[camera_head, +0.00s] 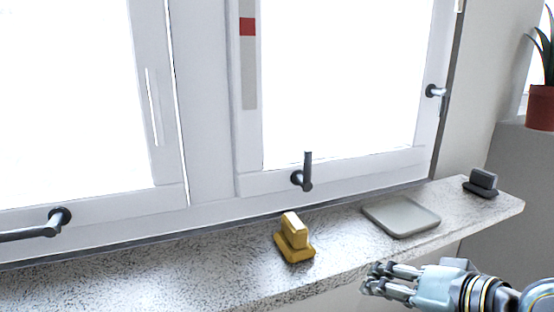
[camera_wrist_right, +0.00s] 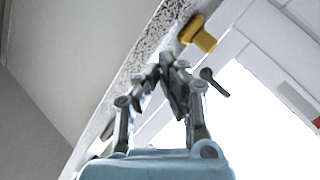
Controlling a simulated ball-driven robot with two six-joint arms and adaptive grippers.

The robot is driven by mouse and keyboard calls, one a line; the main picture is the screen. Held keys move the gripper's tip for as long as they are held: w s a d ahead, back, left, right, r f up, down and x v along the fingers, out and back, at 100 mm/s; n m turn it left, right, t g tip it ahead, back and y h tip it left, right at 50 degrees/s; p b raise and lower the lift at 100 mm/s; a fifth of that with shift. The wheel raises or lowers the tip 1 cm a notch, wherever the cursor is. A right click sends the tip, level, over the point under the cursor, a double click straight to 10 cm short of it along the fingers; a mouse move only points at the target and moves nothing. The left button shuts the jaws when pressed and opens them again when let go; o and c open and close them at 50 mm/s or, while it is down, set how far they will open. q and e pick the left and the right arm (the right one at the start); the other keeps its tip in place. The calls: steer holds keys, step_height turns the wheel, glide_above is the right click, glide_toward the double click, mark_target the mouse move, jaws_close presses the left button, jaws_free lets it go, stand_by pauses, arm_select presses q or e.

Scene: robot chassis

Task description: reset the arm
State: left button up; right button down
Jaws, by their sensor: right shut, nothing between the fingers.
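My right gripper (camera_head: 377,280) comes in from the lower right in the head view, in front of the window sill's front edge. It is shut and empty. In the right wrist view its fingertips (camera_wrist_right: 167,62) meet with nothing between them. A yellow block with a handle-like top (camera_head: 294,238) stands on the sill, up and to the left of the gripper and apart from it. The yellow block also shows in the wrist view (camera_wrist_right: 198,34), beyond the fingertips. My left gripper is not in view.
The speckled stone sill (camera_head: 150,270) runs below a white window with dark handles (camera_head: 303,175). A grey square tray (camera_head: 401,216) and a dark grey block (camera_head: 481,183) are on its right part. A potted plant (camera_head: 541,105) stands at the far right. The sill's left part is clear.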

steer(key=s+d+f+n+g+h, duration=0.25)
steer(key=s+d, duration=0.25)
steer(key=s, duration=0.5)
steer(key=s+d+f+n+g+h, duration=0.2)
steer(key=s+d+n+g+h, duration=0.3)
steer(key=s, duration=0.5)
steer(key=s+d+f+m+b, duration=0.1)
steer(key=s+d+f, duration=0.1)
steer(key=f, duration=1.3)
steer(key=s+d+f+m+b, duration=0.1)
steer(key=d+f+b, duration=0.1)
steer(key=f, duration=1.4)
steer(key=s+f+g+b, duration=0.1)
steer(key=s+f+b, duration=0.1)
steer(key=s+f, duration=1.4)
steer(key=shift+s+d+f+g+y, duration=0.25)
steer(key=shift+s+g+y, duration=0.15)
steer(key=shift+s, duration=0.45)
